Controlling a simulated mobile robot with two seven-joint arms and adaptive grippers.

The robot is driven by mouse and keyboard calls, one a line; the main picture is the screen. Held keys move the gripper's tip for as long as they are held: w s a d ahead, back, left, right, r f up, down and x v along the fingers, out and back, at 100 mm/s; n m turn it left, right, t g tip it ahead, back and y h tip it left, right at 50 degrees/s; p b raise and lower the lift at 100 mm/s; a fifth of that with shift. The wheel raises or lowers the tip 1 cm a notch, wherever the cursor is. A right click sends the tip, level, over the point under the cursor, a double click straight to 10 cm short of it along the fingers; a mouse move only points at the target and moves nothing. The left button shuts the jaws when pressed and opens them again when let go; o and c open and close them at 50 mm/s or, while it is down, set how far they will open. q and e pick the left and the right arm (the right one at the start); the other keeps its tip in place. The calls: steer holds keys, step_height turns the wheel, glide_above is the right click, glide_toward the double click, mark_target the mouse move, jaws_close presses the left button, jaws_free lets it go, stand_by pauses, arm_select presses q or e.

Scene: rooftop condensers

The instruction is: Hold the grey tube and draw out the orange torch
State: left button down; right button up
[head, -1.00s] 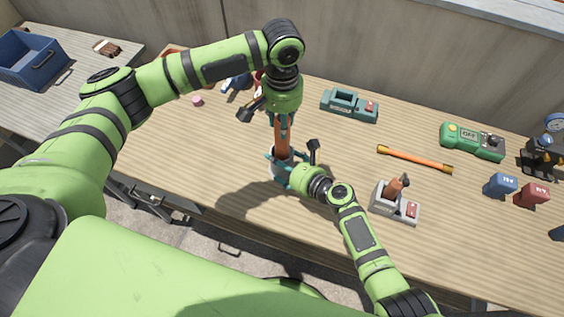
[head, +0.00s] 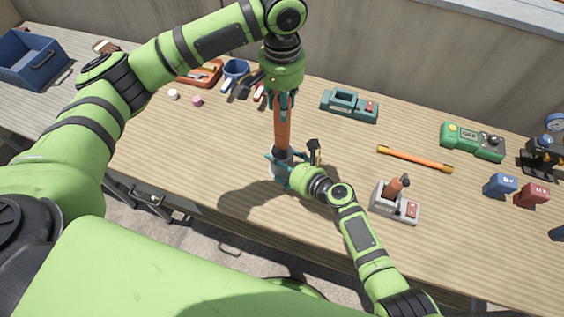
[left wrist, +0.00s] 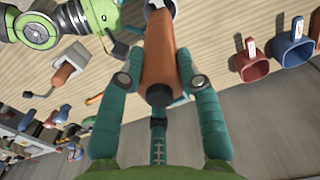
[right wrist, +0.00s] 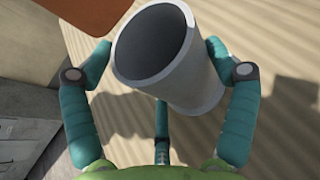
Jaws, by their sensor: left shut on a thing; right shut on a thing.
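The orange torch (head: 282,128) stands roughly upright in my left gripper (head: 284,98), which is shut on its upper part. The torch's dark end cap faces the left wrist camera, where its orange body (left wrist: 160,62) lies between the fingers. The grey tube (head: 279,172) is upright low over the bench, and my right gripper (head: 283,160) is shut around it. In the right wrist view the tube's mouth (right wrist: 155,40) is open and dark inside. The torch's lower end (right wrist: 92,10) shows above the rim, outside the mouth.
An orange rod (head: 415,159) and a grey device with an orange-brown handle (head: 397,205) lie to the right. A teal device (head: 349,106) and a green meter (head: 472,142) stand behind.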

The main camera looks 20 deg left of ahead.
steer(key=shift+s+f, duration=0.1)
steer(key=shift+f, duration=0.1)
steer(key=o, duration=0.9)
arm_select(q)
steer(key=shift+w, duration=0.1)
arm_select(e)
steer(key=shift+o, duration=0.5)
steer(key=shift+r, duration=0.1)
arm_select(q)
steer(key=shift+r, duration=0.25)
arm_select(e)
steer(key=shift+d+r, duration=0.15)
arm_select(q)
step_height(320, 180, up, 5)
steer(key=p, duration=0.5)
steer(key=shift+r+p, duration=0.1)
steer(key=shift+p, duration=0.25)
steer(key=shift+r, duration=0.15)
arm_select(e)
steer(key=v, duration=0.8)
steer(key=shift+d+r, duration=0.15)
steer(key=shift+d, duration=0.1)
